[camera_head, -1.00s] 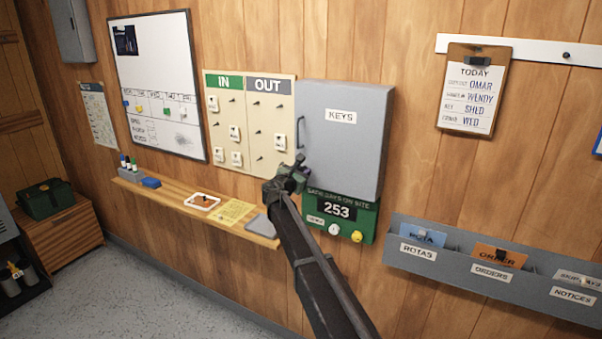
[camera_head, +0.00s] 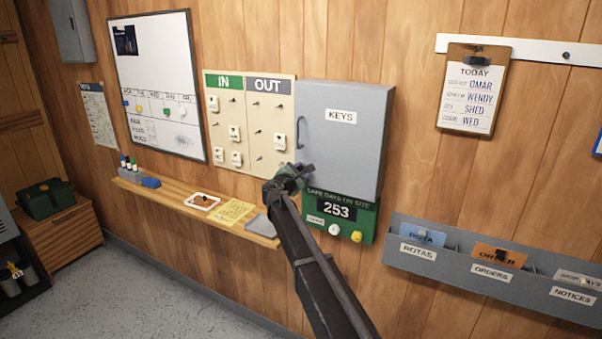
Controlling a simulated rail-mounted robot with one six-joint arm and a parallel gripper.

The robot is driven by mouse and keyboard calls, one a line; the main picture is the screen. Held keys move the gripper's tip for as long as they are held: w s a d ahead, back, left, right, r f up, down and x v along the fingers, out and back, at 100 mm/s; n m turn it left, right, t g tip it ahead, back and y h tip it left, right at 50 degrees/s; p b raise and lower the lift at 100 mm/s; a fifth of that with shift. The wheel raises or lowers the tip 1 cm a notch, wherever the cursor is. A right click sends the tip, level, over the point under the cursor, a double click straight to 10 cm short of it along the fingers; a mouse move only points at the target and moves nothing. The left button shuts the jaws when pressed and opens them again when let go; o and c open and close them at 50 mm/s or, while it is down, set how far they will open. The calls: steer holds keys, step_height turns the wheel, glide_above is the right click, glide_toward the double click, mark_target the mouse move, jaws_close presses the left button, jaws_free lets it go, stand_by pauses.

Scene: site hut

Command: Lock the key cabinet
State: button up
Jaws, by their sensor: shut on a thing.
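The grey key cabinet (camera_head: 357,152) hangs on the wood wall with its door shut. It bears a white KEYS label and a dark handle (camera_head: 301,132) at its left edge. My gripper (camera_head: 302,172) is at the cabinet's lower left corner, below the handle. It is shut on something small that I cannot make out. The fingertips and any lock there are small and partly hidden by my own wrist, so I cannot tell whether what I hold touches the cabinet.
The green sign (camera_head: 363,223) showing 253 is just below the cabinet. The IN/OUT board (camera_head: 268,112) is close on its left. A wooden shelf (camera_head: 180,205) with a tray and papers runs below the board. A grey rack (camera_head: 450,262) is at lower right.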

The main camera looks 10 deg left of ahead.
steer(key=m, duration=0.6)
steer(key=shift+m, duration=0.3)
steer(key=m, duration=0.6)
steer(key=shift+m, duration=0.4)
steer(key=o, duration=0.9)
steer(key=shift+s, duration=0.1)
steer(key=v, duration=1)
steer(key=shift+s+a, duration=0.15)
steer(key=shift+s, duration=0.15)
